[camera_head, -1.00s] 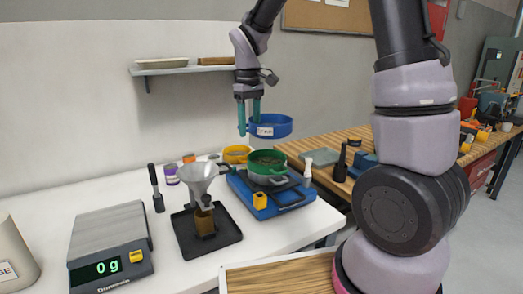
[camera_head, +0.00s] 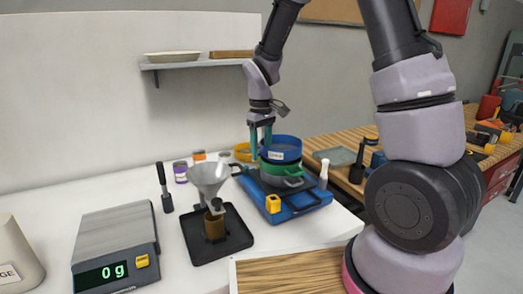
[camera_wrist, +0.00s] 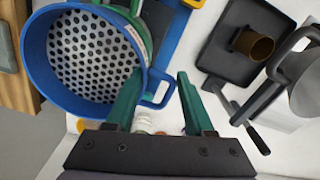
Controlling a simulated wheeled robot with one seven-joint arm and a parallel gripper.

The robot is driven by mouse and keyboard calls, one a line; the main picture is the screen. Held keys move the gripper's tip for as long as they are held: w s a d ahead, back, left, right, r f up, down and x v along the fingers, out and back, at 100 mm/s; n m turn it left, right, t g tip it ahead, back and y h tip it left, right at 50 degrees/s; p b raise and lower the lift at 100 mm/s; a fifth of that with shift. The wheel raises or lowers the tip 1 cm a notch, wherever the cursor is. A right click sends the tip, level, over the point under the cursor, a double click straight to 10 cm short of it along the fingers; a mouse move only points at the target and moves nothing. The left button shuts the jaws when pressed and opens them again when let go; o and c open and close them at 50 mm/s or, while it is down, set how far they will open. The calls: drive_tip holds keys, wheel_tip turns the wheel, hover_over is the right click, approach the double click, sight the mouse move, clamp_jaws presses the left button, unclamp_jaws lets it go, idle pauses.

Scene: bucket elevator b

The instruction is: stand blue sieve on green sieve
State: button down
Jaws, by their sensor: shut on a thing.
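The green sieve sits on a grey pan on the blue shaker base (camera_head: 300,208).
A yellow sieve (camera_head: 242,152) stands behind left of the stack. A funnel (camera_head: 209,178) over a black tray (camera_head: 190,238) stands to the left, with a scale (camera_head: 118,240) reading 0 g further left. A white bottle (camera_head: 323,176) is close at right.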

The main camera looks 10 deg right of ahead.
drive_tip(key=shift+f, duration=0.15)
drive_tip(key=shift+f, duration=0.5)
drive_tip(key=shift+c, duration=1.4)
unclamp_jaws()
